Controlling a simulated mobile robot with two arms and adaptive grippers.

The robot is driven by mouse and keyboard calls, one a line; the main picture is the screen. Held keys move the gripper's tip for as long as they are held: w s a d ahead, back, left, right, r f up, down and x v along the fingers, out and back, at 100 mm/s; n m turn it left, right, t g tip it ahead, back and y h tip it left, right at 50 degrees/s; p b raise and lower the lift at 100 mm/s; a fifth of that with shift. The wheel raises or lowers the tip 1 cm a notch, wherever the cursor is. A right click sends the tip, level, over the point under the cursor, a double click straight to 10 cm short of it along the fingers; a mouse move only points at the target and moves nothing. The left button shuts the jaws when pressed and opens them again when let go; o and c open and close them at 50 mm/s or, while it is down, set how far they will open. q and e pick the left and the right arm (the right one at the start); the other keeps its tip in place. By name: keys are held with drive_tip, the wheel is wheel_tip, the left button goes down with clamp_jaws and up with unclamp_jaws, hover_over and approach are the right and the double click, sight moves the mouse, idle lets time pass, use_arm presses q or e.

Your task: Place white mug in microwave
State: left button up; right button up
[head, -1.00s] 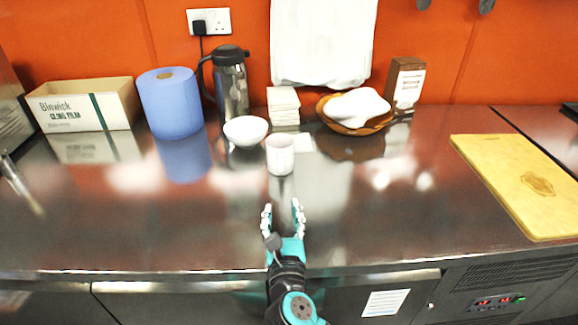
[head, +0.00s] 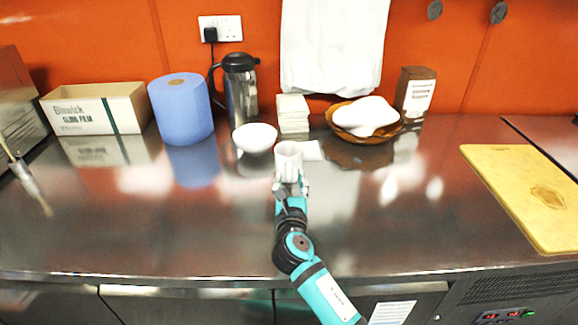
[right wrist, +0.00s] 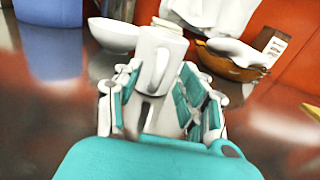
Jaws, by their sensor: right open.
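The white mug (head: 289,152) stands upright on the steel counter, in the middle of the head view. My right gripper (head: 291,184) is open at the near side of the mug. In the right wrist view the mug (right wrist: 160,62) stands just beyond and partly between the spread fingers of the gripper (right wrist: 158,98), with its handle facing the camera. I cannot tell whether the fingers touch it. The mug's lower part is partly hidden by the fingers in the head view. My left gripper is not in view. No microwave can be made out for certain.
A white bowl (head: 254,138) stands close to the mug's left. Behind are a flask (head: 240,90), stacked napkins (head: 293,112) and a basket (head: 366,133) with white cloth. A blue roll (head: 181,110) and a box (head: 92,113) stand left. A cutting board (head: 520,190) lies right. The front counter is clear.

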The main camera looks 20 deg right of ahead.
sight(289, 175)
drive_tip(key=x, duration=0.3)
drive_tip(key=shift+w+f, duration=0.1)
clamp_jaws()
idle(0.4)
